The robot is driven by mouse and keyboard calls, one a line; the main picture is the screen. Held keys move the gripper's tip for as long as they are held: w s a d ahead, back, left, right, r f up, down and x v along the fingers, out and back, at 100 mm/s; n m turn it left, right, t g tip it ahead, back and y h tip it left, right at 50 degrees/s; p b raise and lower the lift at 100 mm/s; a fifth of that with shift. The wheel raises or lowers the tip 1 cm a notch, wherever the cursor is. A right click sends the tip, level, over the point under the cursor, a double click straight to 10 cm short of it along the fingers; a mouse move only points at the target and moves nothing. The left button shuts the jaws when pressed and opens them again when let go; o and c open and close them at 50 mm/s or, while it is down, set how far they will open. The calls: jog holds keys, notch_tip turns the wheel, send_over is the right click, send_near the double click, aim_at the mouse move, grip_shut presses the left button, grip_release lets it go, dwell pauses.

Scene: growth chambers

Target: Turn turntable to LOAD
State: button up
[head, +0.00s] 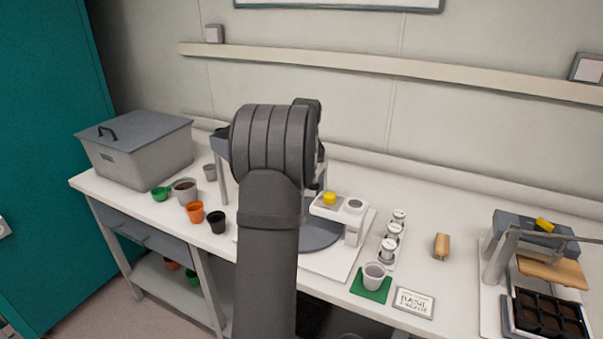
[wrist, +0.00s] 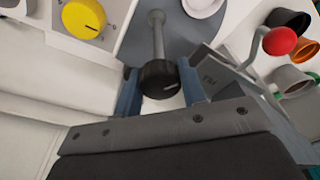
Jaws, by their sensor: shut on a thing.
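The turntable is a dark grey disc (head: 320,237) on the bench in the head view, partly hidden behind my arm. In the wrist view its grey surface (wrist: 190,38) carries a metal rod (wrist: 158,35) with a black knob (wrist: 159,80) at its end. My gripper (wrist: 160,88) has its blue fingers on both sides of this knob and is shut on it. In the head view my gripper is hidden behind my arm. I cannot read a LOAD mark in either view.
A yellow dial (head: 329,198) sits on a white unit beside the disc; it also shows in the wrist view (wrist: 84,18). A red ball lever (wrist: 279,41) is close on the right. Pots (head: 195,211) stand left, capped vials (head: 394,232) right.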

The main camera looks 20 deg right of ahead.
jog(key=n, duration=0.6)
jog(key=shift+y, duration=0.4)
jog(key=o, duration=0.6)
jog(key=shift+r, duration=0.15)
jog(key=shift+r, duration=3.35)
jog(key=shift+f, duration=0.1)
